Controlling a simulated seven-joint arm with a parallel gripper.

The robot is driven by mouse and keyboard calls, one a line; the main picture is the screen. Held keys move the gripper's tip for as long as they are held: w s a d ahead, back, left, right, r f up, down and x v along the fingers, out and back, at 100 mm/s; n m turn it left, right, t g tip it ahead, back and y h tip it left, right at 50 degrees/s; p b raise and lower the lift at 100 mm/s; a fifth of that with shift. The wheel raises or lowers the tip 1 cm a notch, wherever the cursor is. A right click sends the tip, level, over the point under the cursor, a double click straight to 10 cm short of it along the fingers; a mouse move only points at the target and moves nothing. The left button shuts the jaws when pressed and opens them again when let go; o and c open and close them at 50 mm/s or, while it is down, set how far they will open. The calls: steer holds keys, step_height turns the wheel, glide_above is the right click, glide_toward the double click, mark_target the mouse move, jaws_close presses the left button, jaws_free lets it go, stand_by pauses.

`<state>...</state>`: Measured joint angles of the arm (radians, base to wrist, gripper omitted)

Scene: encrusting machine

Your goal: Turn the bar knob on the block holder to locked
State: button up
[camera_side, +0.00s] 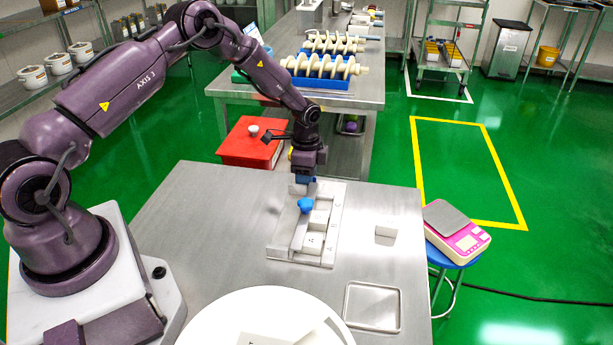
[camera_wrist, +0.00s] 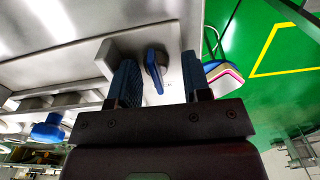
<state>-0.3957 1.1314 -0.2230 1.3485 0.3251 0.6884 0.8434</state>
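The block holder (camera_side: 274,250) is a pale metal fixture on the steel table, with white blocks (camera_side: 313,241) in its channel and a blue lobed knob (camera_side: 305,205). My gripper (camera_side: 305,182) points down over the holder's far end and hides the bar knob in the side view. In the wrist view the blue bar knob (camera_wrist: 155,68) stands on a grey plate, its bar running nearly up and down the picture. The blue fingers of my gripper (camera_wrist: 158,62) are open on either side of it, with a visible gap at each side. The lobed knob also shows in the wrist view (camera_wrist: 47,130).
A loose white block (camera_side: 386,230) lies right of the holder. A pink scale (camera_side: 457,232) sits on a stool beyond the right edge. A red box (camera_side: 250,145) stands behind.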

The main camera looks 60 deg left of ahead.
steer(key=shift+s+d, duration=0.15)
steer(key=shift+d, duration=0.15)
steer(key=shift+r, duration=0.35)
steer(key=r, duration=0.7)
steer(key=shift+a+r, duration=0.15)
steer(key=shift+a, duration=0.1)
